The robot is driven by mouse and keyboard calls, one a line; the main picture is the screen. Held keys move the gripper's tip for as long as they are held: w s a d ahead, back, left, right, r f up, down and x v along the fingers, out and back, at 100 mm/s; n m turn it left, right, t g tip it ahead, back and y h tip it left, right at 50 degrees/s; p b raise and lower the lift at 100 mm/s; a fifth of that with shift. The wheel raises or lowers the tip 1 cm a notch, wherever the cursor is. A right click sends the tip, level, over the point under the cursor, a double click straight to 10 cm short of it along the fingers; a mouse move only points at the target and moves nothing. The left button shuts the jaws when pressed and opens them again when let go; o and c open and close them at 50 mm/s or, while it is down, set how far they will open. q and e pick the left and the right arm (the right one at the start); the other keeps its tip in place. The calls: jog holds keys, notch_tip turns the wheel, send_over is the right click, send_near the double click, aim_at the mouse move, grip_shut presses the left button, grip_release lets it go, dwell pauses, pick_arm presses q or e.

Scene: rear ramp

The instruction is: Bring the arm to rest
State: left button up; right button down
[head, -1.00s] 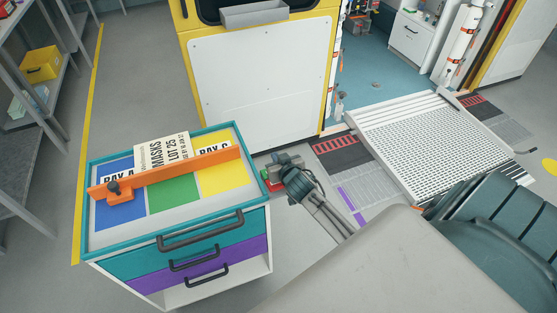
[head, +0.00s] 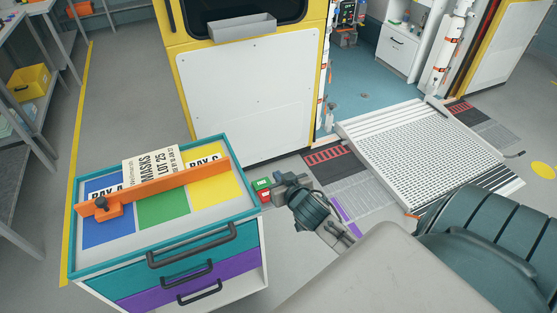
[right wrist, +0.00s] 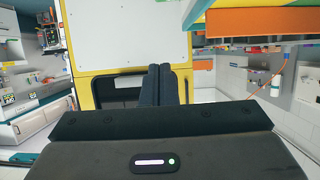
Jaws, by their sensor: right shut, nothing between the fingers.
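My right gripper (head: 278,184) shows in the middle of the head view, just right of the teal drawer cart (head: 205,240). In the right wrist view, its two dark fingers (right wrist: 158,85) are pressed together with nothing between them. The gripper is apart from the things on the cart top. My left gripper is not in view.
Small green and red boxes (head: 262,185) show beside the gripper. A yellow-framed white panel (head: 255,95) stands behind. A perforated ramp (head: 425,140) lies right.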

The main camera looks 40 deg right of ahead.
dwell(0.3)
jog(key=s+a+f+n+g+y, duration=0.15)
jog(key=s+a+g, duration=0.3)
jog(key=s, duration=0.75)
jog(key=s+a+f+n+g+y, duration=0.1)
jog(key=s+a+f+n+g, duration=0.25)
jog(key=s, duration=0.85)
notch_tip(320, 180, down, 29)
jog(key=d+m+g+b, duration=0.1)
jog(key=d+m+g, duration=0.1)
jog(key=g, duration=0.1)
jog(key=s+d+f+g+b, duration=0.1)
jog(key=s+f, duration=1.7)
jog(key=f, duration=0.4)
jog(key=shift+s+d+f+b, duration=0.2)
jog(key=shift+s+b, duration=0.05)
jog(key=shift+b, duration=0.15)
